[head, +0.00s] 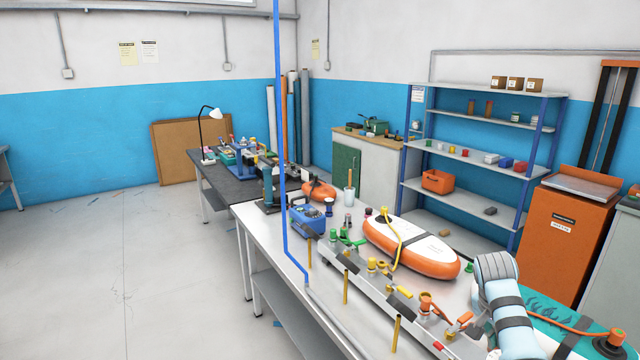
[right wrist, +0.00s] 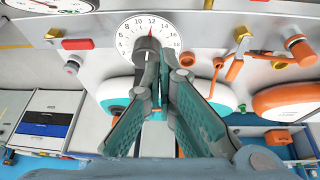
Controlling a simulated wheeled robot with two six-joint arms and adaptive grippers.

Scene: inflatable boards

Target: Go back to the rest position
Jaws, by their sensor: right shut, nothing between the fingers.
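My right arm (head: 508,305) comes in at the lower right of the head view, over the workbench beside a teal board (head: 540,325). Its fingers are not clear there. In the right wrist view my right gripper (right wrist: 160,68) shows with its two teal fingers closed together and nothing between them. My left gripper is in neither view.
The steel workbench (head: 262,232) carries an orange and white inflatable board (head: 410,240), a long metal rail (head: 372,298) with several coloured fittings, and a blue pump box (head: 308,220). A blue upright post (head: 279,120) stands at its front edge.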

